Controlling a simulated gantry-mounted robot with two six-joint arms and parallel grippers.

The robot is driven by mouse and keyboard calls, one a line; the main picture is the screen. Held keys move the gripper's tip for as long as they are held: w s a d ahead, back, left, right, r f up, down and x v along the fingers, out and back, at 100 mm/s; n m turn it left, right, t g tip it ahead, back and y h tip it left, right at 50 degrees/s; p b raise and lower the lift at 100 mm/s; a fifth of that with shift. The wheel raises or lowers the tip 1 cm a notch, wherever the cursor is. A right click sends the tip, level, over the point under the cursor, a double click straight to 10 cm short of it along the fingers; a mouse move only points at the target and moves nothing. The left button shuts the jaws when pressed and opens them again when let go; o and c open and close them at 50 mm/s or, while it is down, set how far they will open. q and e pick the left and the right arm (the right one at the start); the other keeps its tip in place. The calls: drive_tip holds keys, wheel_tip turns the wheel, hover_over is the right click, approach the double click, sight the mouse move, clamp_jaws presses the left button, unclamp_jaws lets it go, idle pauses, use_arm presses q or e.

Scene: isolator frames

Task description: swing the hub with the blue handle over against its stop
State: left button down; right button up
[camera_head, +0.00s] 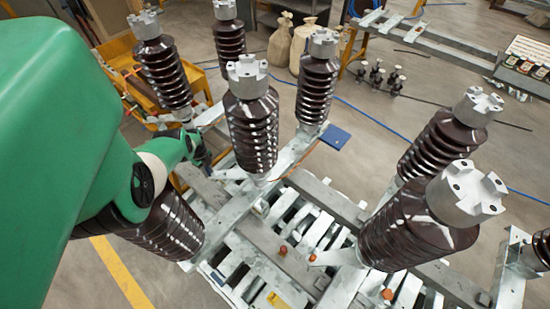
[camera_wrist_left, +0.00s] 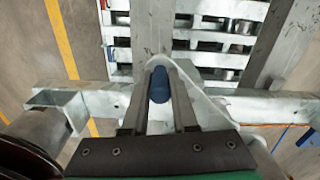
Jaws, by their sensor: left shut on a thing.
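The blue handle (camera_wrist_left: 158,86) stands between the two fingers of my left gripper (camera_wrist_left: 160,74) in the left wrist view, and the gripper is shut on it. A pale metal plate (camera_wrist_left: 205,108) shows behind and right of the fingers and looks like part of the hub; the fingers hide some of it. In the head view my left gripper (camera_head: 203,160) is low among the insulators at the frame's left side, and the handle cannot be made out there. I cannot tell which part is the stop, or whether the hub touches it. My right gripper is not in view.
Tall brown ribbed insulators with grey caps, such as the middle one (camera_head: 252,130), rise close around my left arm. Galvanised beams (camera_head: 325,198) cross the frame below. A yellow cart (camera_head: 125,62) stands behind at left. Open floor (camera_head: 385,115) lies at the back right.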

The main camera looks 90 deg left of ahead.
use_arm(q)
drive_tip(key=shift+a, duration=0.15)
drive_tip(key=c, duration=0.7)
unclamp_jaws()
drive_tip(key=shift+a+r, duration=0.1)
drive_tip(key=shift+a, duration=0.05)
drive_tip(key=shift+r+p, duration=0.5)
drive_tip(key=shift+p, duration=0.05)
wheel_tip(320, 180, up, 11)
drive_tip(key=p, duration=1)
drive_tip(key=shift+f+p, duration=0.15)
drive_tip(key=shift+p, duration=0.2)
drive_tip(key=shift+f, duration=0.1)
